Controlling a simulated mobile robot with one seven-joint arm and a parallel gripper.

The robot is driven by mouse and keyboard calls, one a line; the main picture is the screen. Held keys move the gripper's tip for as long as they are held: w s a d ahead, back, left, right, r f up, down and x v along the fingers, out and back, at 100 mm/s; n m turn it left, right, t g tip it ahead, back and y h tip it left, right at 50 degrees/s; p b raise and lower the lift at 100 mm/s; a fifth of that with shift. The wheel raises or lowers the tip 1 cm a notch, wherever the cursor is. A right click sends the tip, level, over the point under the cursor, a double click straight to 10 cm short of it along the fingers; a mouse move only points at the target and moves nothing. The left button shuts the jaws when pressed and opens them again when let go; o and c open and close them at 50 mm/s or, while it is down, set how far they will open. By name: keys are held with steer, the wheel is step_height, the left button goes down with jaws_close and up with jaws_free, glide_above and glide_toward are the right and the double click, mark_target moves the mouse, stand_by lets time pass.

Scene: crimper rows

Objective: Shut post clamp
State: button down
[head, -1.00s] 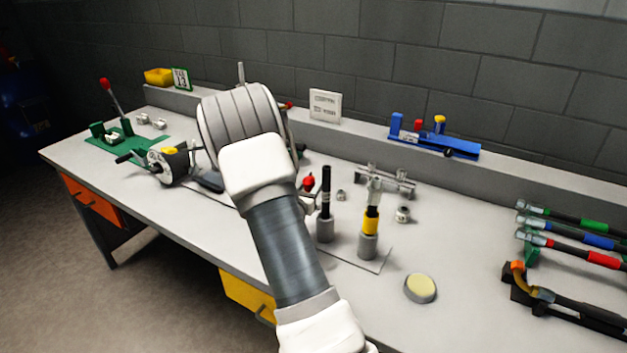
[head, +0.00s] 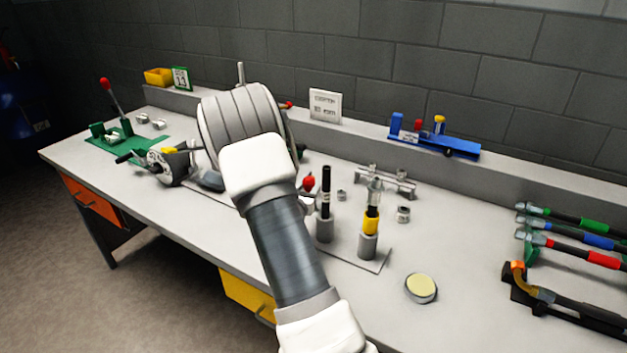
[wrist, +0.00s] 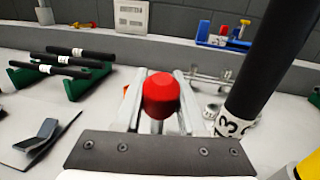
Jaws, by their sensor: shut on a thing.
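A red knob (wrist: 161,95) on a pale stem sits between the two fingers of my gripper (wrist: 160,92) in the wrist view. The fingers are closed on it from left and right. The knob also shows in the head view (head: 309,182), just right of my arm. The body of the post clamp is hidden by my gripper and arm, so I cannot tell its jaw position. A black rod (head: 326,185) with a white printed band stands in a grey holder right of the knob. A yellow-collared tool (head: 371,222) stands in another holder.
Black bars on green stands (wrist: 62,62) lie left in the wrist view. A metal rail fixture (head: 385,180) stands behind the rods. A round yellow-topped pad (head: 421,287) and coloured-handled tools (head: 590,240) lie right.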

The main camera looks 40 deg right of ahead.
steer(key=shift+a, duration=0.1)
steer(key=h+b, duration=0.1)
steer(key=b, duration=0.1)
steer(key=shift+s+a+f+t+b, duration=0.15)
steer(key=shift+a+f+t+b, duration=0.15)
steer(key=shift+a+f+b, duration=0.1)
steer(key=b, duration=0.1)
steer(key=a+t+h+b, duration=0.1)
steer(key=b, duration=0.1)
steer(key=shift+s+a+f+n+h, duration=0.15)
steer(key=shift+s+a+n+h, duration=0.05)
steer(key=shift+s+n+h, duration=0.1)
steer(key=shift+s+a+t+h+b, duration=0.15)
steer(key=shift+a+t+h+b, duration=0.25)
steer(key=shift+b, duration=0.4)
steer(key=shift+s+a+r+h, duration=0.1)
steer(key=shift+a+r+h, duration=0.05)
steer(key=shift+r+h, duration=0.15)
steer(key=c, duration=0.8)
jaws_free()
steer(key=v, duration=1.7)
steer(key=shift+s+a+f+p, duration=0.15)
steer(key=shift+p, duration=0.2)
